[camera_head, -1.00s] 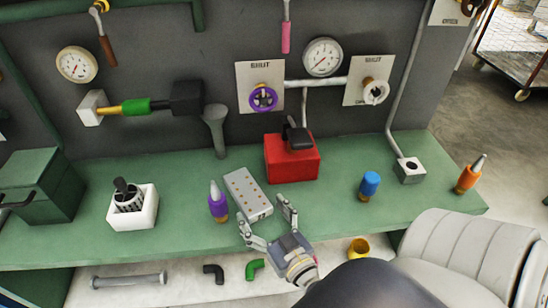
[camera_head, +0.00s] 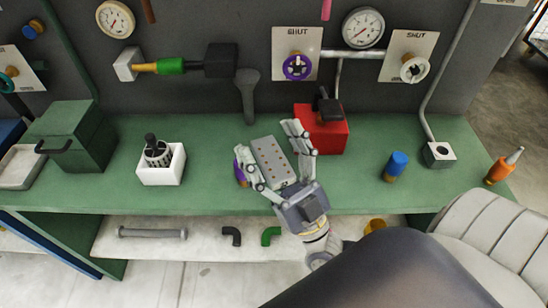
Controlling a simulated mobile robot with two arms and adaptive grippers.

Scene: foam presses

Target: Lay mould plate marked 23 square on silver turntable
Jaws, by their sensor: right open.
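A grey rectangular plate or block with rows of small copper-coloured dots (camera_head: 274,160) lies on the green bench. I see no number 23 on it, so I cannot tell whether it is the mould plate. No silver turntable can be made out in view. My right gripper (camera_head: 268,143) is open, with its fingers spread on either side of the dotted block. The fingers partly cover the block's sides. I cannot tell whether they touch it. My left gripper is not in view.
A purple bottle (camera_head: 239,174) is mostly hidden behind my right gripper's left finger. A red box (camera_head: 331,137) stands close behind its right finger. A white holder (camera_head: 161,176), a blue-capped bottle (camera_head: 396,166) and a green box (camera_head: 73,138) stand on the bench. Bench surface left of the purple bottle is clear.

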